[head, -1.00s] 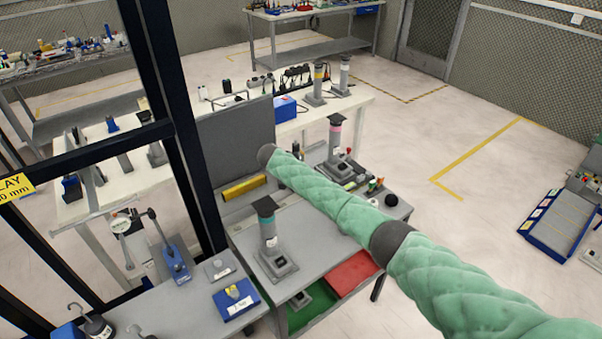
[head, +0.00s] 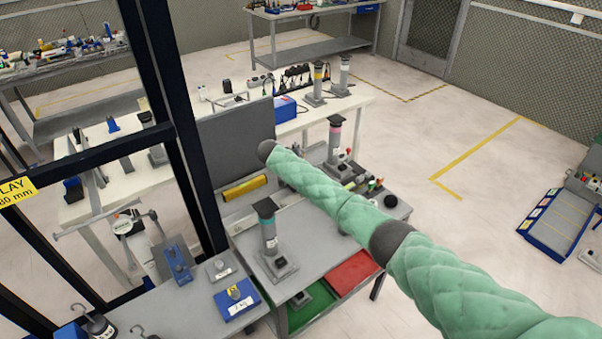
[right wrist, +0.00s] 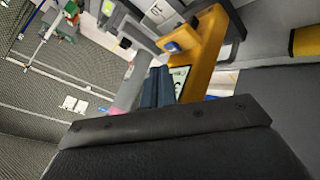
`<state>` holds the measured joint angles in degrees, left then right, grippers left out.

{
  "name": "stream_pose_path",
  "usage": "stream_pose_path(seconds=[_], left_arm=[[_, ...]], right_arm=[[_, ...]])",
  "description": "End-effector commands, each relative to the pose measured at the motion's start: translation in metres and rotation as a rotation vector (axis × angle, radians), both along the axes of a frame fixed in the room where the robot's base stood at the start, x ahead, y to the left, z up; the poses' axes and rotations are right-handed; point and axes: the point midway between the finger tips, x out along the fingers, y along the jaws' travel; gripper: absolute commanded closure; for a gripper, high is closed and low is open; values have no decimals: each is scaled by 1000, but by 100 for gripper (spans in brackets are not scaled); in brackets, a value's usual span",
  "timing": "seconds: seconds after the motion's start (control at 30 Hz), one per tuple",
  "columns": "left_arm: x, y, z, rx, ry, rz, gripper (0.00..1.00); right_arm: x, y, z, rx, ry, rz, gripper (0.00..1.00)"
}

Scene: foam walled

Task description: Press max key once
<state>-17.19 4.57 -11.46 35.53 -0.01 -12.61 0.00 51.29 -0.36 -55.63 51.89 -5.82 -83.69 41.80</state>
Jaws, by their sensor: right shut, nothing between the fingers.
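My right gripper (right wrist: 160,86) shows in the right wrist view as two dark fingers close together, shut and empty. Just right of the fingers is a yellow-orange device (right wrist: 207,58) with a small pale display (right wrist: 181,78). The fingers overlap the device's near left side in the picture; I cannot tell whether they touch it. No key marked max can be made out. In the head view my green padded right arm reaches in from the lower right, and its gripper is hidden. My left gripper is not in view.
In the head view a grey bench (head: 318,238) carries a post with a teal band (head: 269,235) and another with a pink band (head: 334,140). A red tray (head: 352,273) is at its front. A dark frame (head: 168,90) stands at left. Open floor (head: 490,110) lies right.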

Motion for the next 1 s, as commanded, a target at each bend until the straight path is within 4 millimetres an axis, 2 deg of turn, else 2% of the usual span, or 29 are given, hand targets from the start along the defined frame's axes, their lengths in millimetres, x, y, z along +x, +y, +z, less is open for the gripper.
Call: stream_pose_path(seconds=[0.1, 0.5, 1.0], left_arm=[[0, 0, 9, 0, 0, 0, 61], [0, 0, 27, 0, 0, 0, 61], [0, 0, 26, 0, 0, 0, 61]], right_arm=[[0, 0, 13, 1, 0, 1, 100], [0, 0, 43, 0, 0, 0, 100], [0, 0, 44, 0, 0, 0, 100]])
